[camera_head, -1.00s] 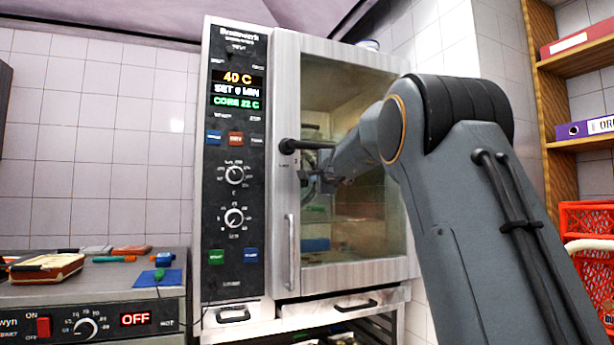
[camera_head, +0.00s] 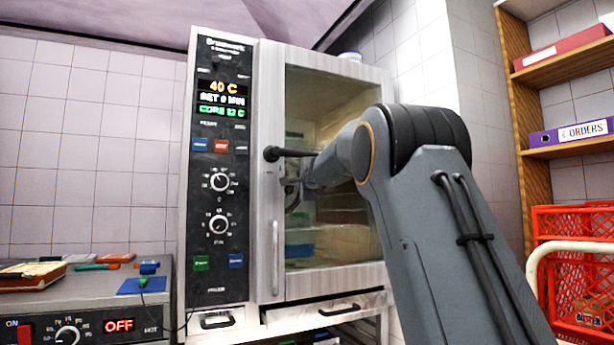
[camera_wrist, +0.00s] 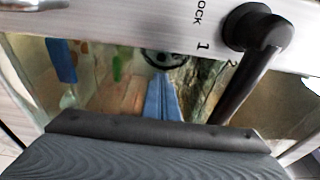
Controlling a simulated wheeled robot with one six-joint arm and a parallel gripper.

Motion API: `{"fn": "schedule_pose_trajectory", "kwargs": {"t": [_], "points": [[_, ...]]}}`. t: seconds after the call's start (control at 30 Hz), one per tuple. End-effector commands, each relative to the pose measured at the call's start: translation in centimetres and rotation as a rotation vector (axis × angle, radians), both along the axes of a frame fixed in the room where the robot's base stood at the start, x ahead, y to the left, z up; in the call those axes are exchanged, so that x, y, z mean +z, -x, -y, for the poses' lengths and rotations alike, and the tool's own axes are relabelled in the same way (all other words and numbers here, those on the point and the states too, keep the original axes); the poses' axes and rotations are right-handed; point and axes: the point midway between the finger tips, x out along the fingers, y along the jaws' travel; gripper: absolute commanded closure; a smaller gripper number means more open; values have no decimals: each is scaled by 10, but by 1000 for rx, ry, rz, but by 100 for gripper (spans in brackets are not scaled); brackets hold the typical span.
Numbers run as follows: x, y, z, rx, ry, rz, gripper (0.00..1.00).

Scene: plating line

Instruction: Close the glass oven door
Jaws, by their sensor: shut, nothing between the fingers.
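The oven (camera_head: 222,285) stands against the tiled wall. Its glass door (camera_head: 335,140) has a pale metal frame and lies flush or nearly flush with the oven front; I cannot tell whether it is latched. The black lever handle (camera_head: 288,153) sticks out from the frame's left side and also shows in the wrist view (camera_wrist: 252,75), beside printed lock marks. My gripper (camera_head: 292,192) is shut and empty, close in front of the door just below the lever, partly hidden by my arm. In the wrist view the dark gripper (camera_wrist: 155,135) fills the bottom, with the glass behind it.
A counter unit (camera_head: 120,290) with a blue pad and small items stands at the left. Red crates (camera_head: 575,250) and a wooden shelf (camera_head: 530,140) with binders stand at the right. A drawer front (camera_head: 325,311) lies below the door.

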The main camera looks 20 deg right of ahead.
Motion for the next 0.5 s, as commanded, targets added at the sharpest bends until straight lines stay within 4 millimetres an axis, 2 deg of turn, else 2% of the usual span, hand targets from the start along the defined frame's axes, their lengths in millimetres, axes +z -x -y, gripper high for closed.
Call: {"fn": "schedule_pose_trajectory", "kwargs": {"t": [0.03, 0.1, 0.2, 0.33, 0.5], "points": [[-14, 9, -3, 4, 0, -22, 100], [-3, 32, -4, 4, -2, -17, 100], [15, 58, -27, 3, -2, 0, 100], [27, 81, -43, -9, -1, 11, 100], [32, 96, -66, -14, -2, 15, 100]]}}
